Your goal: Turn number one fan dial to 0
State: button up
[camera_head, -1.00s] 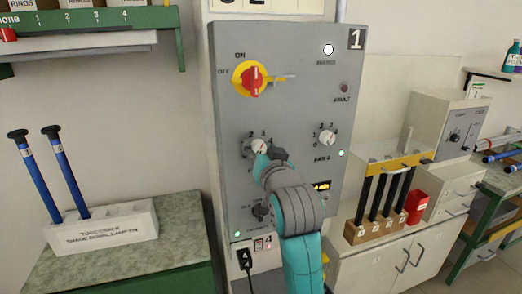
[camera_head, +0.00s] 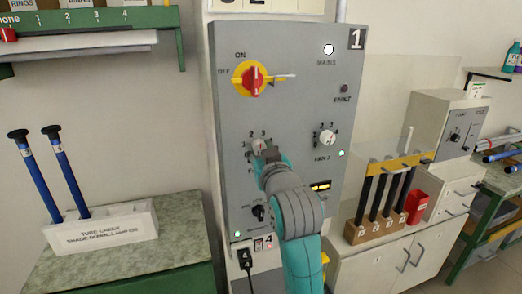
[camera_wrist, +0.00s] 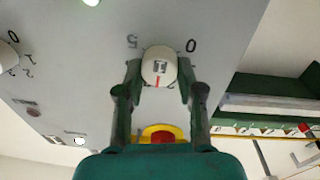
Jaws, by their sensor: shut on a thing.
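The number one fan dial (camera_head: 259,144) is a white round knob on the grey panel (camera_head: 300,110), left of the fan 2 dial (camera_head: 327,137). In the wrist view the dial (camera_wrist: 159,64) carries a "1" label and a red mark. That mark points down the picture, away from the printed 0 (camera_wrist: 191,45) and 5. In the head view the mark points roughly up, near the 2 and 3. My gripper (camera_wrist: 158,72) is shut on the dial, one finger on each side. In the head view my gripper (camera_head: 268,152) partly hides the dial's lower side and scale.
The red and yellow main switch (camera_head: 254,78) is above the dial, with its handle vertical. A black selector knob (camera_head: 258,213) is below. A bench with blue tubes in a white holder (camera_head: 120,236) stands left, a cabinet with black rods (camera_head: 385,195) right.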

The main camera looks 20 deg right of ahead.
jog(key=n, duration=0.6)
jog(key=shift+f+n, duration=0.1)
jog(key=shift+n, duration=0.3)
jog(key=n+y, duration=0.1)
jog(key=n, duration=0.5)
jog(key=shift+a+f+n, duration=0.1)
jog(key=shift+n, duration=0.2)
jog(key=n, duration=0.6)
jog(key=shift+f+n+y, duration=0.15)
jog(key=shift+n+y, duration=0.15)
jog(key=shift+n, duration=0.1)
jog(key=n, duration=0.6)
jog(key=shift+f+n, duration=0.1)
jog(key=shift+n, duration=0.3)
jog(key=o, duration=1.2)
jog(key=shift+c, duration=0.2)
